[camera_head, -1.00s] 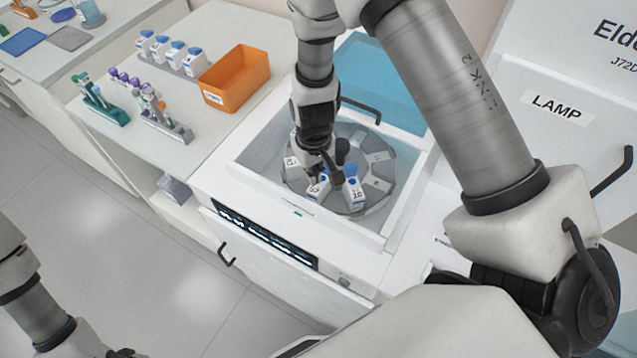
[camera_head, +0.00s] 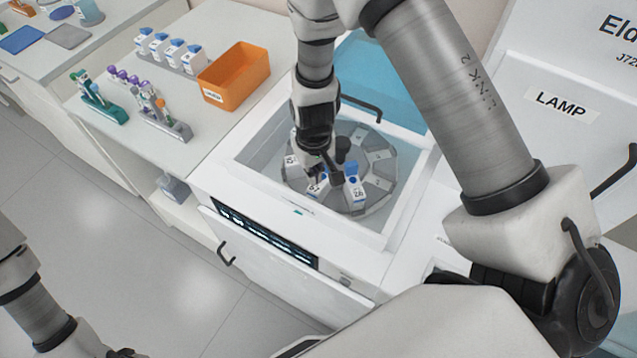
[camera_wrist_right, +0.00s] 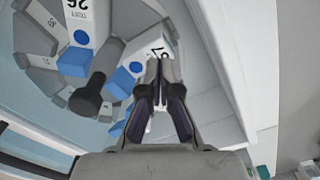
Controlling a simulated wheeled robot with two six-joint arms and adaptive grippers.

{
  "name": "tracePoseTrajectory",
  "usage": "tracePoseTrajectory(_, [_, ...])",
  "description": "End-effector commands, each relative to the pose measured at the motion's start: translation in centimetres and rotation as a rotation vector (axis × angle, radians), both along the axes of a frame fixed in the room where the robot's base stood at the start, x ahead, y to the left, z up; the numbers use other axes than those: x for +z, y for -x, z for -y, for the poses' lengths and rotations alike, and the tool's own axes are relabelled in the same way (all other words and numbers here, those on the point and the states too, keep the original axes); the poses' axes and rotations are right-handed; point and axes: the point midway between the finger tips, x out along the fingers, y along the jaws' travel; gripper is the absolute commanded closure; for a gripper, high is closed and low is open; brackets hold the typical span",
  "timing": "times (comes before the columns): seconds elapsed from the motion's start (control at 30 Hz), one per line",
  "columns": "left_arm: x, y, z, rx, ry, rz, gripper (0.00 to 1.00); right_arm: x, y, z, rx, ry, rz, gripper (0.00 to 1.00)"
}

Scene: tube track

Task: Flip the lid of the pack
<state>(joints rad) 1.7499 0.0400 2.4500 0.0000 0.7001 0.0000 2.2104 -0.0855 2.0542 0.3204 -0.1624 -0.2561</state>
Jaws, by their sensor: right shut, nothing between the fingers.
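Two white packs with blue lids or blue round marks sit on a grey segmented carousel (camera_head: 377,160) inside the open white machine. One pack (camera_head: 355,187) stands right of my right gripper (camera_head: 316,180); in the right wrist view it shows at top left as a pack (camera_wrist_right: 84,22) with a blue dot. The other pack (camera_head: 318,188) is partly hidden under my right gripper; in the right wrist view, its blue-and-white body (camera_wrist_right: 131,72) lies just beyond the fingers. My right gripper (camera_wrist_right: 160,72) is shut with nothing in it, its tips at or close to that pack. My left gripper (camera_head: 122,354) barely shows at the lower left.
A dark knob (camera_wrist_right: 88,97) rises from the carousel's middle beside my right gripper. The machine's white rim (camera_head: 340,222) surrounds the well. An orange bin (camera_head: 236,78), tube racks and several more blue-capped packs (camera_head: 172,52) stand on the counter at left.

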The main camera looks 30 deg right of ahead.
Motion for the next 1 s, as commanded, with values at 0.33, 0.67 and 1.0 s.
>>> tracePoseTrajectory(0.33, [-0.7,0.0,0.0,0.000,0.000,0.000,0.63,-0.8,0.0,0.0,0.000,0.000,0.000,1.00])
tracePoseTrajectory(0.67, [-1.2,0.0,0.0,0.000,0.000,0.000,0.63,-1.5,0.0,0.0,0.000,0.000,0.000,1.00])
tracePoseTrajectory(1.0, [-1.8,0.0,0.0,0.000,0.000,0.000,0.63,-2.1,0.0,0.0,0.000,0.000,0.000,1.00])
